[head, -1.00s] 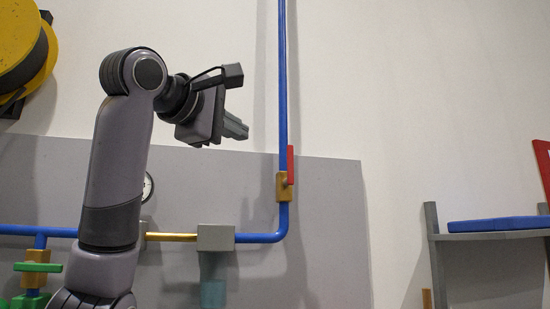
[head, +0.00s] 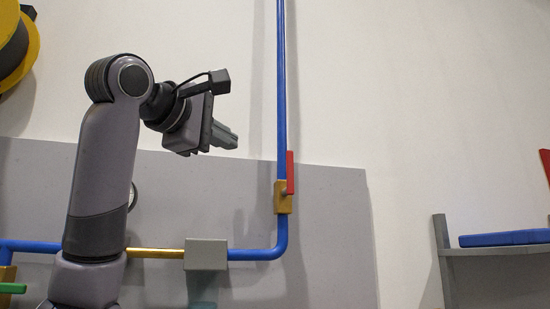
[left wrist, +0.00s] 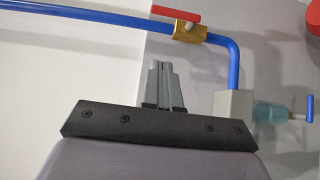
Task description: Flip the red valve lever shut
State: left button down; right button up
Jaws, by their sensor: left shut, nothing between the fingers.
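The red valve lever (head: 290,172) stands upright, in line with the vertical blue pipe, on a brass valve body (head: 283,198). In the left wrist view the red lever (left wrist: 175,13) shows at the top, above the brass body (left wrist: 189,33). My left gripper (head: 233,140) is shut and empty, to the left of the lever and a little higher, clear of it. In the left wrist view its closed fingers (left wrist: 160,66) point toward the pipe. My right gripper is not in view.
The blue pipe (head: 282,80) bends at the bottom into a grey box (head: 206,254). A gauge is partly hidden behind my left arm. A grey shelf (head: 490,250) with a blue item (head: 505,239) stands at right. The wall between valve and shelf is clear.

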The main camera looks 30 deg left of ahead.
pick_arm(q)
jog(key=p, duration=0.4)
send_near(290, 172)
jog(key=w+a+r, duration=0.3)
jog(key=a, duration=0.2)
jog(key=shift+w+d+f+p, duration=0.15)
jog(key=shift+w+d+p, duration=0.15)
jog(key=shift+w+d, duration=0.45)
jog(key=shift+w+d+f+p, duration=0.15)
jog(key=shift+w+d+p, duration=0.15)
jog(key=shift+w+d, duration=0.5)
jog(key=shift+a, duration=0.1)
